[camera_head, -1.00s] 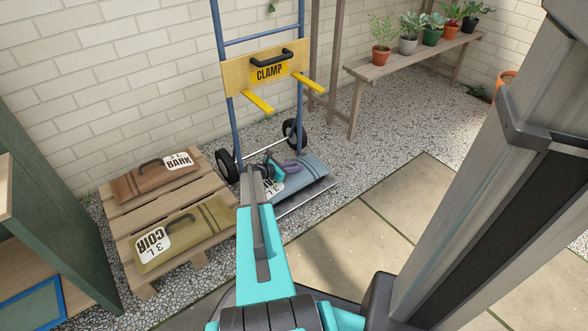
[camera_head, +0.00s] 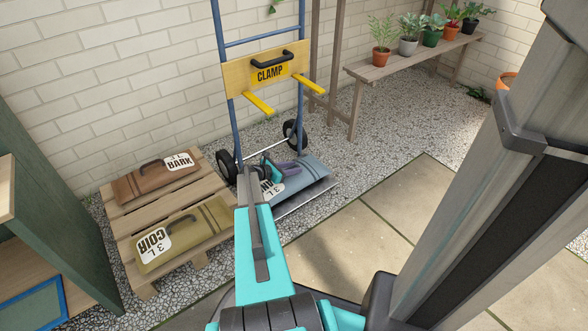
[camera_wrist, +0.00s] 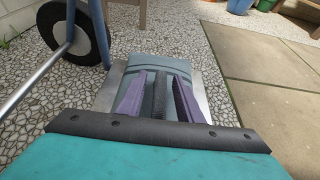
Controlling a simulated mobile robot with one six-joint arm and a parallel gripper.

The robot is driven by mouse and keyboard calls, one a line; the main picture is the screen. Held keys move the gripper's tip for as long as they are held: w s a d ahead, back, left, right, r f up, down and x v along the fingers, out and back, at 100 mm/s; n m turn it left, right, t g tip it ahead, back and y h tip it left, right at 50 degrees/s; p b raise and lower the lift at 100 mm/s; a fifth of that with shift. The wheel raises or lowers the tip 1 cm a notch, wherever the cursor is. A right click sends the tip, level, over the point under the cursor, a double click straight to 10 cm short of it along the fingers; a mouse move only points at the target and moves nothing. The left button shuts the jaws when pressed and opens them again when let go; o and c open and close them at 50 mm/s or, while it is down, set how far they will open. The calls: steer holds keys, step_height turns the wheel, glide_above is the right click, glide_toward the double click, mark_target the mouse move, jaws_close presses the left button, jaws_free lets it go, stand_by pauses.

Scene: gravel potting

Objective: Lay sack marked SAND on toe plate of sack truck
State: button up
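The blue-grey sack (camera_head: 308,173) lies flat on the metal toe plate (camera_head: 308,203) of the sack truck (camera_head: 220,45). My gripper (camera_head: 282,168) is low over the sack. In the wrist view my gripper's purple fingers (camera_wrist: 160,92) stand on either side of the sack's dark handle (camera_wrist: 160,88), with gaps showing between handle and fingers. The sack (camera_wrist: 158,63) sits within the plate, whose bare edges (camera_wrist: 217,97) show beside it.
A pallet (camera_head: 118,222) at left bears a BARK sack (camera_head: 140,182) and a COIR sack (camera_head: 205,220). The truck's yellow CLAMP board (camera_head: 240,78) stands above, with yellow arms reaching forward. A bench (camera_head: 400,62) with potted plants is at the back right. Paving in front is clear.

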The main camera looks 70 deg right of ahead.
steer(key=p+v, duration=0.2)
steer(key=v, duration=0.8)
steer(key=shift+a+p, duration=0.1)
steer(key=shift+p, duration=0.3)
steer(key=shift+r, duration=0.1)
